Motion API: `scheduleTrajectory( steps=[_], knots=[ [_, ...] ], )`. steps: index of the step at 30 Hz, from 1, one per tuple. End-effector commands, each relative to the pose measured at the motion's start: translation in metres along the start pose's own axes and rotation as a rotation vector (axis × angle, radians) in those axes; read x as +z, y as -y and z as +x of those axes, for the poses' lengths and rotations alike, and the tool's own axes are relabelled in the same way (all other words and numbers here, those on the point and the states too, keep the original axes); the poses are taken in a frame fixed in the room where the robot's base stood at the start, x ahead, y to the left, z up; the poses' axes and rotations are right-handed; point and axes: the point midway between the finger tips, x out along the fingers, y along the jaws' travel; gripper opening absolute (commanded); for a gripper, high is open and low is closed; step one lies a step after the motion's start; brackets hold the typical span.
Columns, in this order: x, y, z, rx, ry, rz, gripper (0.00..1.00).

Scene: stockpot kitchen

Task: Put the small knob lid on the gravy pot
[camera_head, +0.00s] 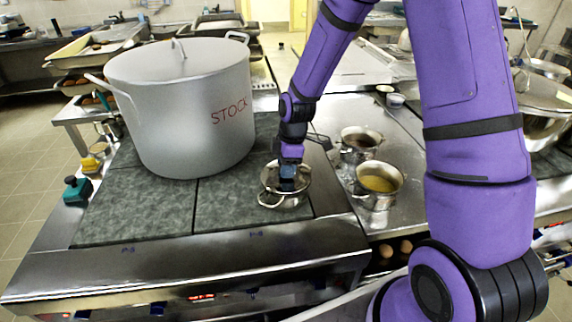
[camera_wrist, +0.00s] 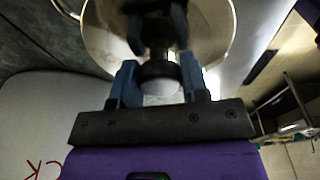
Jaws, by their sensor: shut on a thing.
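A shiny round lid (camera_wrist: 105,40) shows beyond the knob.
The large stockpot (camera_head: 180,115) with a lid stands close on the left. Two open small pots, one with dark contents (camera_head: 360,145) and one with yellow contents (camera_head: 378,187), stand on the steel counter at right. The cooktop front (camera_head: 230,212) is clear.

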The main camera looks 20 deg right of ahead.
Motion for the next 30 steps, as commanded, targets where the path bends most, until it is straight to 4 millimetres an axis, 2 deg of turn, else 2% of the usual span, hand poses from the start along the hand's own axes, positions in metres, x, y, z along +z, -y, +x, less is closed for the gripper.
scheduleTrajectory(
  steps=[3, 4, 7, 8, 16, 20, 30],
  knots=[
    [0.0, 0.0, 0.0, 0.0, 0.0, 0.0, 0.15],
    [0.0, 0.0, 0.0, 0.0, 0.0, 0.0, 0.43],
    [0.0, 0.0, 0.0, 0.0, 0.0, 0.0, 0.67],
    [0.0, 0.0, 0.0, 0.0, 0.0, 0.0, 0.71],
    [0.0, 0.0, -0.001, 0.0, 0.0, 0.001, 0.71],
    [0.0, -0.001, -0.009, 0.003, -0.001, 0.0, 0.71],
    [0.0, -0.001, -0.067, 0.006, 0.0, 0.002, 0.71]
  ],
)
